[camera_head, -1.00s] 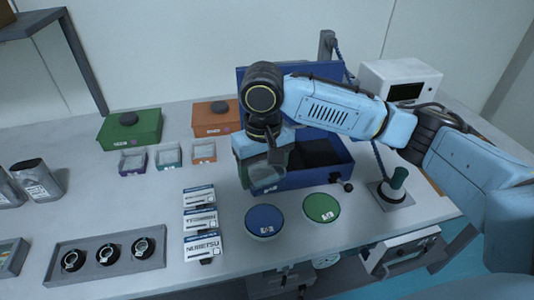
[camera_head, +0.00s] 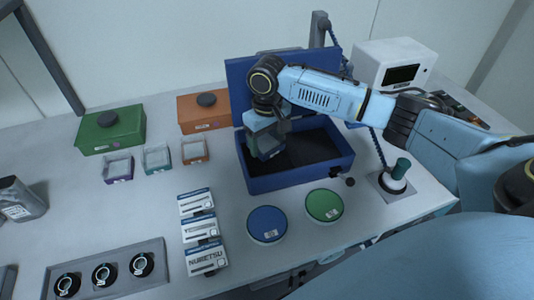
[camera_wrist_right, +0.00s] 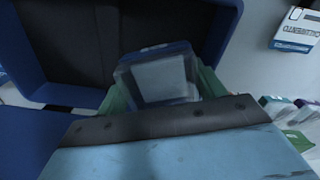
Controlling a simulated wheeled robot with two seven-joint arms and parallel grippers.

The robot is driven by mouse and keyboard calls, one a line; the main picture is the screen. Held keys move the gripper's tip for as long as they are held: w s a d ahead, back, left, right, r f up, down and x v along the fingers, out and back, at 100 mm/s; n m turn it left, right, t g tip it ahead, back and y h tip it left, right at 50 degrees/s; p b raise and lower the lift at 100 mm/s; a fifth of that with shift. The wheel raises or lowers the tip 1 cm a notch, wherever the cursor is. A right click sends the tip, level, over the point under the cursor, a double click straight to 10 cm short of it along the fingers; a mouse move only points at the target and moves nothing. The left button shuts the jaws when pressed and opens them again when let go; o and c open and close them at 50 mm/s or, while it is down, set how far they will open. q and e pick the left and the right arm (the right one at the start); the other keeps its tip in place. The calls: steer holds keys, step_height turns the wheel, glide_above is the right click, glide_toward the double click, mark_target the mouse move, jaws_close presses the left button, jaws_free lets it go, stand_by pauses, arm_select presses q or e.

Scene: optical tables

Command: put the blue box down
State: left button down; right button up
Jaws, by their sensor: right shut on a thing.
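My right gripper (camera_head: 266,140) is shut on a small clear box with a blue rim, the blue box (camera_wrist_right: 158,76). In the right wrist view the box sits between the green finger pads of the gripper (camera_wrist_right: 162,92). In the head view it hangs over the left part of a large open blue case (camera_head: 300,177) with a dark interior. The gripper partly hides the box, and I cannot tell whether it touches the case floor. My left gripper is not in view.
Small purple (camera_head: 118,169), teal (camera_head: 156,159) and orange (camera_head: 196,151) trays stand left of the case. Blue (camera_head: 267,224) and green (camera_head: 324,205) round lids lie in front. Labelled packs (camera_head: 199,229) lie front left. A green-topped bottle (camera_head: 398,174) stands right.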

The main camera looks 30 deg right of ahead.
mark_target(267, 162)
step_height(267, 162, down, 4)
steer(key=shift+f, duration=0.35)
steer(key=o, duration=1)
steer(key=shift+f, duration=0.15)
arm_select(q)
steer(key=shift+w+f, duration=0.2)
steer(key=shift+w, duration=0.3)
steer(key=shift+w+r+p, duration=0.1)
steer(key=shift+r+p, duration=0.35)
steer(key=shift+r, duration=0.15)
arm_select(e)
step_height(267, 162, up, 12)
steer(key=shift+r, duration=0.2)
